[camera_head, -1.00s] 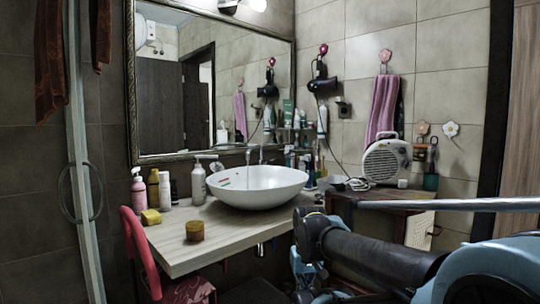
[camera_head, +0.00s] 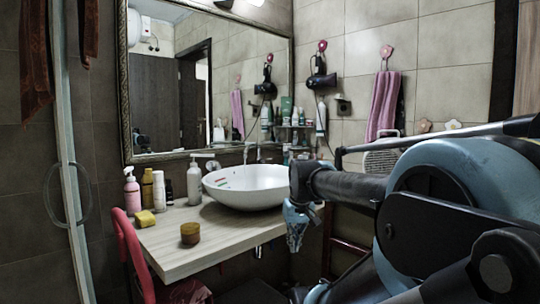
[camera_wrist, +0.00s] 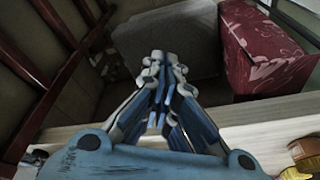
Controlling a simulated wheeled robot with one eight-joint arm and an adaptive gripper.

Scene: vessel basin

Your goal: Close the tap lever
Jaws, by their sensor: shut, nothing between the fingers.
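The tap (camera_head: 247,154) is a slim metal spout standing behind the white vessel basin (camera_head: 245,188), against the mirror wall. Its lever is too small to tell apart, so I cannot tell its position. My gripper (camera_head: 294,246) hangs pointing down at the right end of the counter, in front and to the right of the basin, well apart from the tap. In the wrist view my gripper (camera_wrist: 163,58) has its fingers together and empty, above the floor area past the counter edge. Neither the tap nor the basin shows in the wrist view.
The wooden counter (camera_head: 165,248) holds a pump bottle (camera_head: 194,183), a yellow sponge (camera_head: 145,219) and a round brown jar (camera_head: 190,233). A red chair (camera_head: 134,250) stands at the left. The wrist view shows a burgundy seat (camera_wrist: 262,50) below.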

